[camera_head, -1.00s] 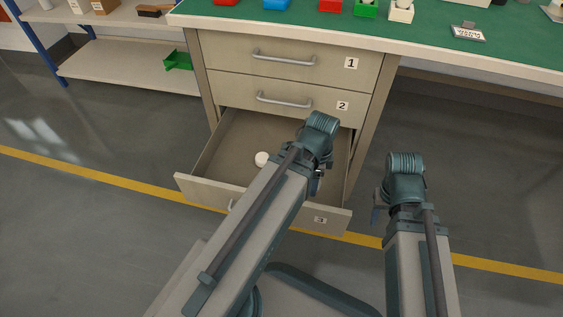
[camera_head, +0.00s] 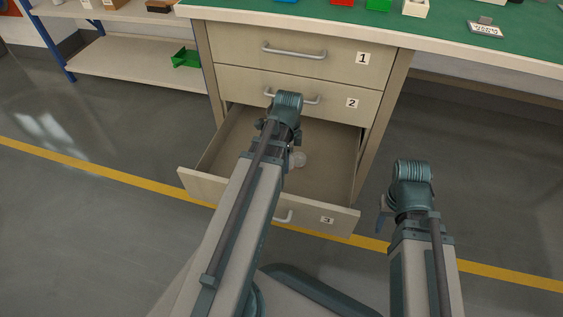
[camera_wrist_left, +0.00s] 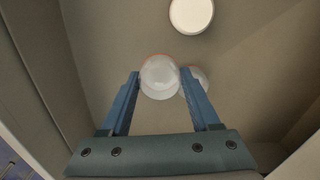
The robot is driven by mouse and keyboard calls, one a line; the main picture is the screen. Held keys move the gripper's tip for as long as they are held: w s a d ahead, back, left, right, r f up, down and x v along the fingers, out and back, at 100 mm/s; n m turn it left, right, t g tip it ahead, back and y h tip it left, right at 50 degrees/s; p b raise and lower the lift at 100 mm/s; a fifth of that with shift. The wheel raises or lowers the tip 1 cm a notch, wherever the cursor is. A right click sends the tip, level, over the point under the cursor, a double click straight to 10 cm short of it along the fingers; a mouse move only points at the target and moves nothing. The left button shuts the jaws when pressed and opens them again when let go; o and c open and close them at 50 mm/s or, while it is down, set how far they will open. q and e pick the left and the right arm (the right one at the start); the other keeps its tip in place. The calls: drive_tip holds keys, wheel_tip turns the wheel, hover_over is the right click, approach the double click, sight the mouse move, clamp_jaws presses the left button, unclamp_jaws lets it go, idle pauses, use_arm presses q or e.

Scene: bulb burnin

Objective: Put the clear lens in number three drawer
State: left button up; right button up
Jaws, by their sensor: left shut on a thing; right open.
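The number three drawer (camera_head: 340,219) is pulled open below drawers one and two. My left gripper (camera_wrist_left: 160,73) is inside or just above it, shut on a pale, see-through round piece, which looks like the clear lens (camera_wrist_left: 158,80), with an orange tint at its far edge. In the head view my left arm hides the fingers. My right gripper (camera_head: 382,214) is open and empty, to the right of the drawer.
In the left wrist view, a white disc (camera_wrist_left: 191,13) lies on the drawer floor, and another pale round piece (camera_wrist_left: 203,77) is partly behind the right finger. A green-topped bench (camera_head: 450,42) stands above the drawers. A shelf (camera_head: 125,66) stands at left.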

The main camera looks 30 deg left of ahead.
use_arm(q)
drive_tip(key=shift+w+a+f, duration=0.1)
drive_tip(key=shift+w+a, duration=0.1)
drive_tip(key=shift+a, duration=0.45)
drive_tip(key=shift+w+a, duration=0.2)
drive_tip(key=shift+a, duration=0.4)
wheel_tip(320, 180, down, 4)
drive_tip(key=b, duration=0.3)
drive_tip(key=shift+r+b, duration=0.2)
drive_tip(key=shift+b, duration=0.15)
drive_tip(key=shift+f, duration=0.1)
drive_tip(key=o, duration=1.3)
wheel_tip(320, 180, up, 12)
drive_tip(key=p, duration=1.2)
